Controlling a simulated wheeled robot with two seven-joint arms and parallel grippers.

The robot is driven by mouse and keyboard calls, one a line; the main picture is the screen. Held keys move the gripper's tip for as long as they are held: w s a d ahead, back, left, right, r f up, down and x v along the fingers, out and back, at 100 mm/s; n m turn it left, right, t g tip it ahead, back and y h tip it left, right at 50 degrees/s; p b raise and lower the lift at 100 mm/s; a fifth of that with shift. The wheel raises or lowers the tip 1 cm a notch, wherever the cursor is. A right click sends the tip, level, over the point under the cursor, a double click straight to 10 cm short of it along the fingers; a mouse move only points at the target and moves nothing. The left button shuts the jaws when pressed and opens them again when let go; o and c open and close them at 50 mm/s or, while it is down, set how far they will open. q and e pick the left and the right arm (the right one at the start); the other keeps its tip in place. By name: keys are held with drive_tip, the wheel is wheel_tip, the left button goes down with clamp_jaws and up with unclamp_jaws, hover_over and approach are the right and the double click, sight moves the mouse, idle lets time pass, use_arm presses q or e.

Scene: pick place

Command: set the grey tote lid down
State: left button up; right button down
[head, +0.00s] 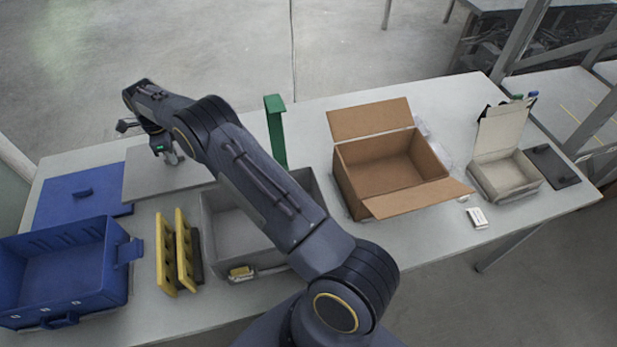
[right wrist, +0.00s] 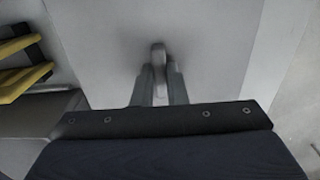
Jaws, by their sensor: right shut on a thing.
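The grey tote lid (head: 160,183) is a flat light grey panel at the far left of the table, beside the blue lid. My right gripper (head: 171,158) is over it, shut on its handle. In the right wrist view the handle (right wrist: 158,58) stands between the two fingers (right wrist: 158,75), and the lid (right wrist: 110,35) fills most of the picture. The lid looks level; I cannot tell whether it touches the table. The open grey tote (head: 225,225) is nearer, partly hidden by my right arm. My left gripper is not in view.
A blue lid (head: 60,203) and open blue tote (head: 118,285) are at left. Yellow slotted pieces (head: 166,255) stand beside the grey tote. A green upright (head: 276,130), an open cardboard box (head: 400,196) and a small open beige box (head: 510,193) are to the right.

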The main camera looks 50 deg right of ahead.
wheel_tip(320, 180, down, 3)
drive_tip(key=shift+r+b, duration=0.15)
drive_tip(key=shift+b, duration=0.15)
drive_tip(key=s+d, duration=0.3)
drive_tip(key=d, duration=0.2)
drive_tip(key=s+d+p, duration=0.1)
drive_tip(key=s+d, duration=0.2)
drive_tip(key=d, duration=0.2)
drive_tip(key=s+d+p, duration=0.1)
drive_tip(key=s+d, duration=0.2)
drive_tip(key=d, duration=0.2)
drive_tip(key=shift+s+d, duration=0.15)
drive_tip(key=shift+s, duration=0.05)
wheel_tip(320, 180, down, 3)
drive_tip(key=shift+b, duration=0.5)
drive_tip(key=shift+f, duration=0.25)
drive_tip(key=shift+f, duration=0.15)
drive_tip(key=c, duration=1.5)
unclamp_jaws()
drive_tip(key=shift+o, duration=0.2)
